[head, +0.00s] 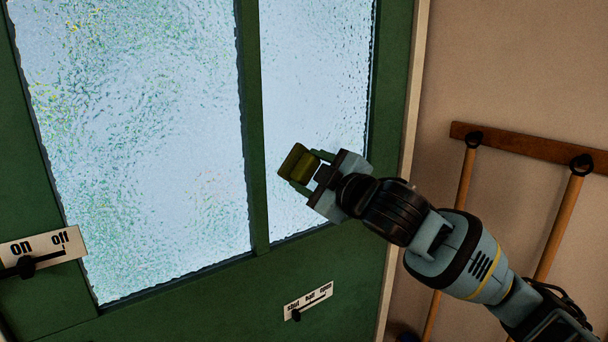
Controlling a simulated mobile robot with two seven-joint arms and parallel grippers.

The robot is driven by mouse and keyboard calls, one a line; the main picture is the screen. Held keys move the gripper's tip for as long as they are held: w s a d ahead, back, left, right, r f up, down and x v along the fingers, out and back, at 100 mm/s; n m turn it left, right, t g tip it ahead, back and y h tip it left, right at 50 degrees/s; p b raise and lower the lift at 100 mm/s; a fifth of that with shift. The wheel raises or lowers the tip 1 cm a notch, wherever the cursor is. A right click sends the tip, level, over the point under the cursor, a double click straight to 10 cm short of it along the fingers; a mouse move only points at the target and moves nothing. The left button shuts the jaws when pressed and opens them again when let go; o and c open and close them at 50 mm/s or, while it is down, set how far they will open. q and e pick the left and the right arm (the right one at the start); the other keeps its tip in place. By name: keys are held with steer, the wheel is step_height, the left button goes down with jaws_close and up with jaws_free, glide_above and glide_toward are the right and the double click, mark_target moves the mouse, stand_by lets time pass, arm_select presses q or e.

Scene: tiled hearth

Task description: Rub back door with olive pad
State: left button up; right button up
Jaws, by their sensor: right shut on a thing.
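The back door (190,298) is green with two textured glass panes and fills the left and middle of the head view. My right gripper (305,170) is shut on the olive pad (297,161). It holds the pad in front of the lower part of the narrow right pane (315,80). I cannot tell whether the pad touches the glass. The wide left pane (150,130) shows green and yellow mottling. My left gripper is not in view.
An on/off slider plate (42,248) is at the lower left, and a smaller slider plate (308,301) is low on the door. On the beige wall to the right, a wooden rail (530,147) holds long-handled tools (559,225) behind my right arm.

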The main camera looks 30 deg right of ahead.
steer(key=shift+d, duration=1)
steer(key=shift+w+d, duration=0.15)
steer(key=shift+d, duration=0.8)
steer(key=shift+w+d, duration=0.1)
steer(key=shift+d, duration=0.85)
steer(key=shift+d, duration=0.1)
steer(key=shift+w+d, duration=0.1)
steer(key=shift+d, duration=1.75)
steer(key=shift+d, duration=0.1)
steer(key=shift+w+d, duration=0.2)
steer(key=shift+d, duration=1.55)
